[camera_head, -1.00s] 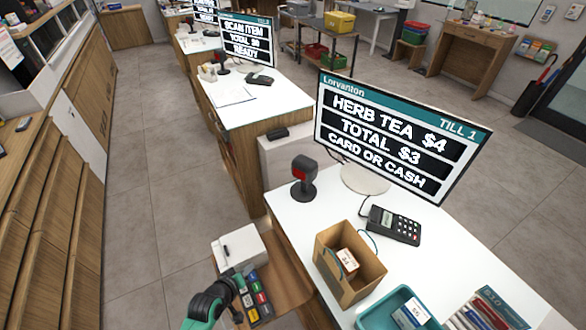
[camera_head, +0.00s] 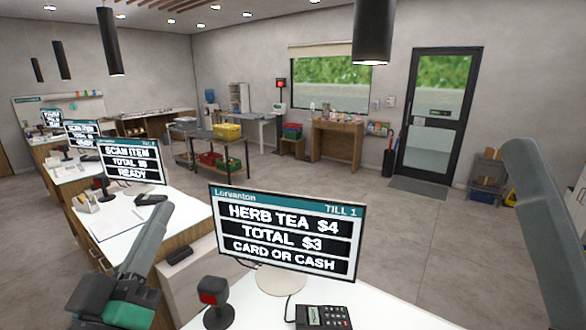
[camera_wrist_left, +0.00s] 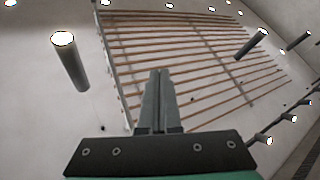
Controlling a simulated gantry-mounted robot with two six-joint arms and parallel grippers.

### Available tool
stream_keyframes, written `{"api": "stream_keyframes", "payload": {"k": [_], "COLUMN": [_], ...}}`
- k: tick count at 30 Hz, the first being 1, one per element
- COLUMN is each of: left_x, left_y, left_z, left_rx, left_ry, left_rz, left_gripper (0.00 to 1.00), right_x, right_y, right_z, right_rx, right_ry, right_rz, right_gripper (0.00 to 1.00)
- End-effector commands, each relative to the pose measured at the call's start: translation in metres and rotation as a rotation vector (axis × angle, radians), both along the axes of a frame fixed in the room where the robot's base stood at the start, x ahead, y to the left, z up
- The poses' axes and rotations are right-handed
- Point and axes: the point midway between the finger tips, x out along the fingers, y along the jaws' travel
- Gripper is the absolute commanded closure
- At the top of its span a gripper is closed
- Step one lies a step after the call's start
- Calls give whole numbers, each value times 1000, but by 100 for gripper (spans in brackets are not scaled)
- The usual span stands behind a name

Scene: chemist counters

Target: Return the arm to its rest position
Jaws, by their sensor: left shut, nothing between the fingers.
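My left gripper (camera_head: 168,212) stands raised at the lower left of the head view, with its grey fingers pointing up and a green and black wrist below. In the left wrist view the fingers (camera_wrist_left: 158,76) are pressed together with nothing between them, and they point toward the ceiling. A grey part of my right arm (camera_head: 545,220) rises along the right edge of the head view. Its shape is cut off by the frame, so I cannot tell how its jaws stand.
The till screen (camera_head: 285,232) stands on the white counter between my arms. A scanner (camera_head: 214,300) and a card terminal (camera_head: 323,317) are in front of it. Behind the left fingers is another counter (camera_head: 120,222). The ceiling beams (camera_wrist_left: 200,50) are far off in the wrist view.

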Motion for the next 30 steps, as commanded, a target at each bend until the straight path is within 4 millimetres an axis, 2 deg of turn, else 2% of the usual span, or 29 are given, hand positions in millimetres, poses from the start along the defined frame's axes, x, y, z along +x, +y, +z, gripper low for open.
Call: {"api": "stream_keyframes", "payload": {"k": [1, 3, 6, 9, 10, 12, 14, 22, 25, 30], "left_x": [-24, -57, -106, -149, -143, -141, -141, -140, -140, -140], "left_y": [-3, -6, -4, 2, 2, 1, 1, 1, 1, 1], "left_z": [35, 71, 110, 126, 133, 170, 189, 293, 316, 323], "left_rx": [28, 68, 133, 262, 306, 295, 294, 293, 293, 292], "left_ry": [-91, -198, -334, -422, -406, -404, -403, -401, -400, -400], "left_rz": [12, 38, 101, 233, 261, 252, 251, 250, 249, 249], "left_gripper": [100, 100, 100, 100, 100, 100, 100, 100, 100, 100], "right_x": [0, 0, 0, 0, 0, 0, 0, 0, 0, 0], "right_y": [0, 0, 0, 0, 0, 0, 0, 0, 0, 0], "right_z": [0, 0, 0, 0, 9, 47, 67, 171, 194, 201], "right_rx": [0, 0, 0, 0, 0, 0, 0, 0, 0, 0], "right_ry": [0, 0, 0, 0, 2, 1, -2, -1, -1, 0], "right_rz": [0, 0, 0, 0, 0, 0, 0, 0, 0, 0], "right_gripper": [0, 0, 0, 0, 0, 0, 0, 0, 0, 0]}}
